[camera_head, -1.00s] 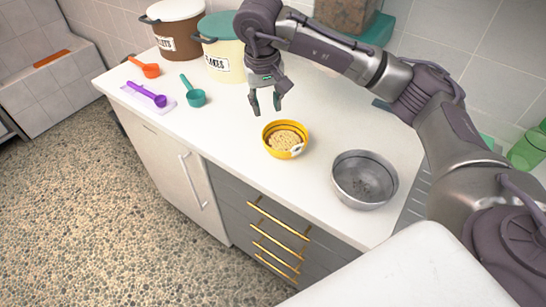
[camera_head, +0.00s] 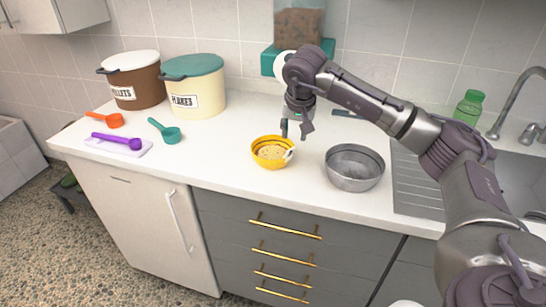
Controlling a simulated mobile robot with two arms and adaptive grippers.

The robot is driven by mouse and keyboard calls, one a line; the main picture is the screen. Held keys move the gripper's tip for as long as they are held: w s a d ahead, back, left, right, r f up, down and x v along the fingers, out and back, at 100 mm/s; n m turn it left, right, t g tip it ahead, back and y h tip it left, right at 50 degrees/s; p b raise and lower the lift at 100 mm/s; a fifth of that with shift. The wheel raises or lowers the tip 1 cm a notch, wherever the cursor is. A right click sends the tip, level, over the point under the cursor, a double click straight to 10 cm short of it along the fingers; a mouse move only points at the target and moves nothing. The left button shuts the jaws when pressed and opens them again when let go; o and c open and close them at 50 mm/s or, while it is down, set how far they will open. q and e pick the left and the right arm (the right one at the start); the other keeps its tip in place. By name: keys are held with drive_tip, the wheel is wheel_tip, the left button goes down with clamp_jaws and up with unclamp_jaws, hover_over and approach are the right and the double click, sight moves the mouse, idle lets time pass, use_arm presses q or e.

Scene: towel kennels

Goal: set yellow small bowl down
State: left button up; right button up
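The yellow small bowl (camera_head: 258,159) stands upright on the white counter and holds pale tan flakes or pellets. A small white piece shows at its right side. My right gripper (camera_head: 294,133) points down just behind and to the right of the bowl, in front of it no part hides the bowl. Its two fingers are apart with nothing seen between them, and it looks clear of the bowl. My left gripper is not in view.
A grey metal bowl (camera_head: 354,178) stands to the right, near the sink (camera_head: 505,172). A brown bin (camera_head: 139,90) and a cream bin (camera_head: 196,97) stand at the back left. Orange (camera_head: 112,121), purple (camera_head: 130,142) and teal (camera_head: 170,134) scoops lie left. Counter between teal scoop and yellow bowl is clear.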

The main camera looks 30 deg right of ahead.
sight(272, 153)
drive_tip(key=x, duration=0.3)
drive_tip(key=shift+a+f, duration=0.1)
drive_tip(key=x, duration=0.4)
drive_tip(key=shift+s+f+p, duration=0.1)
drive_tip(key=shift+f+p, duration=0.2)
drive_tip(key=shift+p, duration=0.1)
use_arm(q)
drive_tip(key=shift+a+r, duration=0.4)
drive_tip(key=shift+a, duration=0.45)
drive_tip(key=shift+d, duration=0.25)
use_arm(e)
clamp_jaws()
